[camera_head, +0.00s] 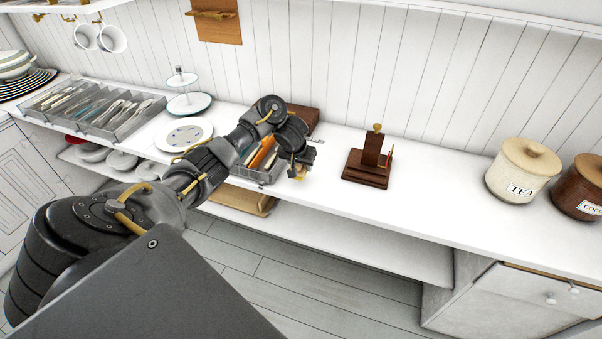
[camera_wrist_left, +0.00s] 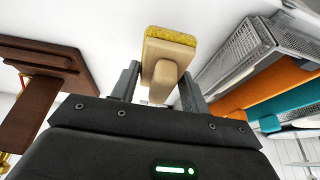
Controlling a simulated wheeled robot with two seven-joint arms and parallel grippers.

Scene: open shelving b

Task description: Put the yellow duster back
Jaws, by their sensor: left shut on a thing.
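The yellow duster (camera_wrist_left: 172,58) has a pale wooden body with a yellow pad along its far edge. My left gripper (camera_wrist_left: 160,88) is shut on it, with a finger on either side. In the head view the duster (camera_head: 299,173) is small and partly hidden by my left gripper (camera_head: 303,163), which is near the counter's front edge. A dark brown stepped wooden stand (camera_head: 366,172) is to its right, with a small yellow knob on top and a thin red stick. A grey mesh basket (camera_head: 258,176) is just left of the gripper; orange and teal things show in it. My right gripper is not in view.
A brown box (camera_head: 303,117) sits behind the basket. A plate (camera_head: 184,134), a tiered stand (camera_head: 189,103) and a cutlery tray (camera_head: 95,112) are further left. Tea (camera_head: 522,172) and cocoa (camera_head: 580,187) canisters stand at right. The counter between stand and tea canister is clear.

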